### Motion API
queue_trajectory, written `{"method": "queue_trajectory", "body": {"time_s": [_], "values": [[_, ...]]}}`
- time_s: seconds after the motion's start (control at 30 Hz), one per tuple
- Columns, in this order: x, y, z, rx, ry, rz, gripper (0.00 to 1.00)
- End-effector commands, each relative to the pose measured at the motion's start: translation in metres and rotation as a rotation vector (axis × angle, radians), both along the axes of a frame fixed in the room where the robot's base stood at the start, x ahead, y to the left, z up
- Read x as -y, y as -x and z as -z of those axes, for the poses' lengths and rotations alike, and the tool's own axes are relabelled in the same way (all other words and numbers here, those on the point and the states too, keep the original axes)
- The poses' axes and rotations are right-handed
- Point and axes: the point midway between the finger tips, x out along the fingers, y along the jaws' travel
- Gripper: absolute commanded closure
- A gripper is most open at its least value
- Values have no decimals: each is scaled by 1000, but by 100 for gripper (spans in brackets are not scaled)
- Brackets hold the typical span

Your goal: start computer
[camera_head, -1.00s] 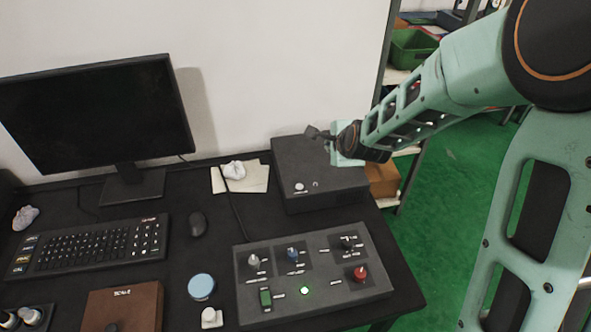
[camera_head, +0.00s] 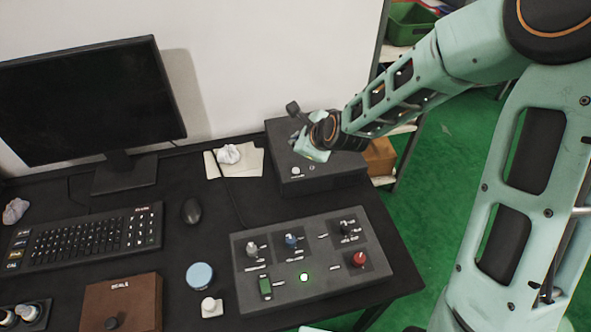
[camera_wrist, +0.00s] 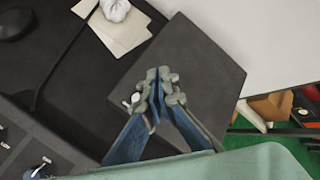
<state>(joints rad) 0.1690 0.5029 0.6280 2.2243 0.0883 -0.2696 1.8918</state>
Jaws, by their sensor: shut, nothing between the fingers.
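The computer, a dark grey box (camera_head: 283,131), stands at the back right of the black desk. A small pale round button (camera_head: 296,171) shows on its front face. Its dark top (camera_wrist: 205,62) fills the middle of the wrist view. My gripper (camera_head: 297,140) is shut and empty, above the box's top near its left side. In the wrist view the closed fingertips (camera_wrist: 158,88) overlap the box; their exact height above it is unclear. The monitor (camera_head: 85,105) at the left has a black screen.
A control panel (camera_head: 325,285) with knobs, a red button and a lit green light lies in front of the box. A keyboard (camera_head: 85,238), mouse (camera_head: 191,211) and papers with a crumpled ball (camera_head: 229,154) lie left. A shelf stands right.

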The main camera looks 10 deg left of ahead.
Motion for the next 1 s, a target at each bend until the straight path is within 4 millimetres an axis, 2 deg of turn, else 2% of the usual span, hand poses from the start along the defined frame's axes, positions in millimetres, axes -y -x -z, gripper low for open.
{"method": "queue_trajectory", "body": {"time_s": [0.27, 0.7, 0.83, 1.0], "values": [[0, 0, 18, 0, 1, -1, 100], [0, 0, 78, -1, 1, 0, 100], [0, 0, 87, 1, 1, -1, 100], [0, 0, 88, 2, 1, -1, 100]]}}
